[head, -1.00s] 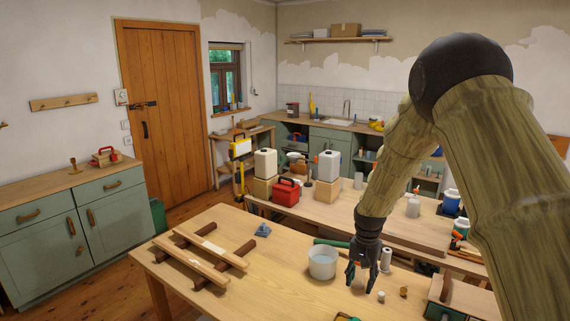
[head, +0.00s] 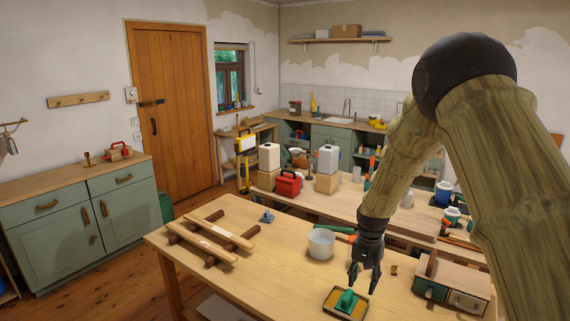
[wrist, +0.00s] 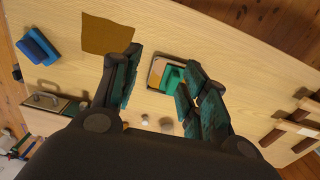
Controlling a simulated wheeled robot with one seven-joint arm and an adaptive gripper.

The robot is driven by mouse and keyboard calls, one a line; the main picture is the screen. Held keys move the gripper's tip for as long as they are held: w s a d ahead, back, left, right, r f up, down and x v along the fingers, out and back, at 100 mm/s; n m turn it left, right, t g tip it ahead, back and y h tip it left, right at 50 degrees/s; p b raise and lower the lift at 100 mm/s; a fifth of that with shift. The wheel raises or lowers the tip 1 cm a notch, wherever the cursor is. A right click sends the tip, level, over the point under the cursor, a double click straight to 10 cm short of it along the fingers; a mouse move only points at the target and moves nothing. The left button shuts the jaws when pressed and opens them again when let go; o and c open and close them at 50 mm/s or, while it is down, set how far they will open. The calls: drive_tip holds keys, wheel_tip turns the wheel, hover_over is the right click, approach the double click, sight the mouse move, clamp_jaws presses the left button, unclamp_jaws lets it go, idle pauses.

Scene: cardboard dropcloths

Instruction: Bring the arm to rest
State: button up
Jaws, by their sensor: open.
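My gripper (head: 365,284) is open and empty above the front part of the wooden table (head: 290,275) in the head view. A shallow tray (head: 329,301) holding a green block (head: 347,301) lies just below and left of the fingertips in the head view. In the wrist view the green block (wrist: 173,80) shows beside the right finger, which partly hides it. My arm rises from the gripper to the upper right.
A white tub (head: 321,244) stands left of my gripper. Wooden bars (head: 212,240) lie on the table's left part. A small wooden box with drawers (head: 465,278) stands to the right. A brown sheet (wrist: 106,34) lies flat in the wrist view. The table's left front is clear.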

drive_tip(key=s+f+n+b, duration=0.1)
drive_tip(key=s+f+b, duration=0.2)
drive_tip(key=s+f, duration=0.9)
drive_tip(key=s+f+n+b, duration=0.2)
drive_tip(key=s+f, duration=0.6)
drive_tip(key=f, duration=0.7)
drive_tip(key=s+f+n+b, duration=0.1)
drive_tip(key=s+f, duration=0.3)
drive_tip(key=s, duration=0.5)
drive_tip(key=s+f+n+b, duration=0.1)
drive_tip(key=s+f, duration=0.3)
drive_tip(key=s, duration=0.6)
drive_tip(key=s+f+n+b, duration=0.1)
drive_tip(key=s+f+b, duration=0.2)
drive_tip(key=s, duration=0.6)
drive_tip(key=shift+s+a+f, duration=0.25)
drive_tip(key=shift+s+f, duration=0.05)
drive_tip(key=shift+f, duration=0.1)
